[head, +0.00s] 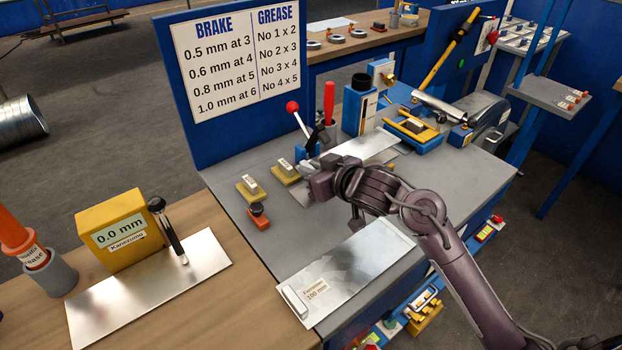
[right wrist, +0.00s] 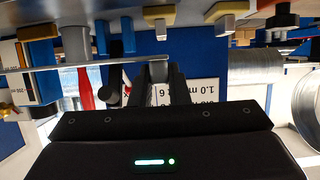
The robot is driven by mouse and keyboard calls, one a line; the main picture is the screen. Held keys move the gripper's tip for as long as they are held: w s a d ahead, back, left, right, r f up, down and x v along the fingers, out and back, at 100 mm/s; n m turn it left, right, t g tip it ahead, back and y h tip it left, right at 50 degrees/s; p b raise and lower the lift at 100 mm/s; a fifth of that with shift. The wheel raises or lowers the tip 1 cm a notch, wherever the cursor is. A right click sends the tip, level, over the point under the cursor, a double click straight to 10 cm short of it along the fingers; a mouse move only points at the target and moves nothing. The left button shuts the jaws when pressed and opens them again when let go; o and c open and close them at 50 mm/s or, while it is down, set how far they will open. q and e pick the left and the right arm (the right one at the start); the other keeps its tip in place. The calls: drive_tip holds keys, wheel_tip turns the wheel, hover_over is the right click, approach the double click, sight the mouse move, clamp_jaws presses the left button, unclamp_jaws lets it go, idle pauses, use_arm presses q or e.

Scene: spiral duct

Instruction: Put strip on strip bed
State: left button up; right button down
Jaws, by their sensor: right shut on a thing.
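My right gripper (head: 328,188) is shut on the near left end of a shiny metal strip (head: 375,147). The strip reaches right and back toward the yellow-and-blue machine. In the right wrist view the fingers (right wrist: 160,80) pinch the strip (right wrist: 85,68), which shows edge-on as a thin line. Whether its far end touches anything cannot be told. A second flat metal piece (head: 365,262), with a 100 mm label and a pale block at its left end, lies on the front of the grey bench. I cannot tell for sure which surface is the strip bed. My left gripper is not in view.
A red-knobbed lever (head: 293,107) and red handle (head: 329,100) stand close behind the gripper. Yellow blocks (head: 250,190) and an orange block (head: 258,216) lie to its left. A yellow gauge (head: 115,230) and metal sheet (head: 120,305) occupy the wooden table.

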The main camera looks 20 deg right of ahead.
drive_tip(key=shift+w+a, duration=0.15)
drive_tip(key=shift+w, duration=0.15)
drive_tip(key=shift+f, duration=1.75)
drive_tip(key=shift+s+f+b, duration=0.15)
drive_tip(key=shift+f+b, duration=0.25)
drive_tip(key=shift+f, duration=0.2)
